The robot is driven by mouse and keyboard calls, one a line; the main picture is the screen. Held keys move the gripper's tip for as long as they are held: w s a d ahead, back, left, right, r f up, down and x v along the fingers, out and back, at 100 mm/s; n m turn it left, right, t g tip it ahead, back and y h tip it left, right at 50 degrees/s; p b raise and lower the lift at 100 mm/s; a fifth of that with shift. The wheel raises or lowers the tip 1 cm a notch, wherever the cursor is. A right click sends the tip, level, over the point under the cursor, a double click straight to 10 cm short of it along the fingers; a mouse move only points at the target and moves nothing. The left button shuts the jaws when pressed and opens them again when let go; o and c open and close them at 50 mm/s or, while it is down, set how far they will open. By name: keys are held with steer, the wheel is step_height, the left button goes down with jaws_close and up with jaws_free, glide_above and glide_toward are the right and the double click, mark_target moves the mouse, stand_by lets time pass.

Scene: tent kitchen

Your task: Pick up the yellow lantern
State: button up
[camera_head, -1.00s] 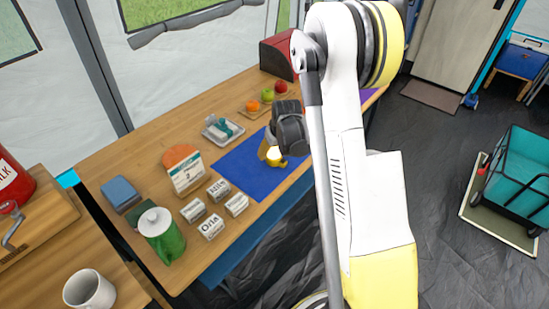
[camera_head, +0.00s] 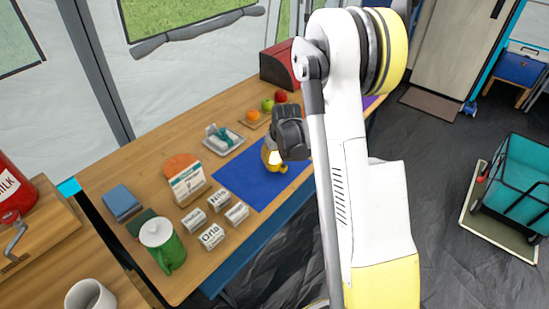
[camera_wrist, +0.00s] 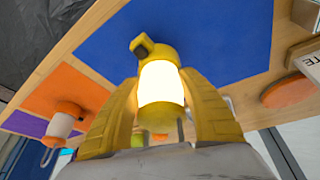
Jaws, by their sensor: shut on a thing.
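The yellow lantern (camera_head: 272,158) is over the blue mat (camera_head: 240,183) on the wooden table, its light glowing. In the wrist view the lantern (camera_wrist: 160,84) is between my two yellow fingers, with its yellow end near the top and its bright white body in the middle. My gripper (camera_head: 287,142) is shut on it; in the wrist view the fingers (camera_wrist: 165,105) are at its sides. The dark gripper body hides part of the lantern in the head view. I cannot tell whether the lantern touches the mat.
A calendar (camera_head: 188,183), small labelled boxes (camera_head: 211,236) and a green pitcher (camera_head: 166,250) stand left of the mat. A tray (camera_head: 224,142) and fruit lie behind it. An orange-and-white lantern (camera_wrist: 63,122) shows in the wrist view. A teal cart (camera_head: 518,180) stands on the floor at right.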

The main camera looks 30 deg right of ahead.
step_height(320, 180, up, 2)
steer(key=shift+r+p, duration=0.2)
steer(key=shift+p, duration=0.25)
steer(key=s+d+r+p, duration=0.1)
steer(key=s+d+r, duration=0.1)
steer(key=d, duration=0.1)
steer(key=s+d+r+p, duration=0.1)
steer(key=s+d+r, duration=0.1)
steer(key=s+d, duration=0.1)
steer(key=s+d+r+p, duration=0.1)
steer(key=s+d+r, duration=0.1)
steer(key=shift+s+d+r+p, duration=0.15)
steer(key=shift+s+d+p, duration=0.2)
steer(key=shift+d, duration=0.05)
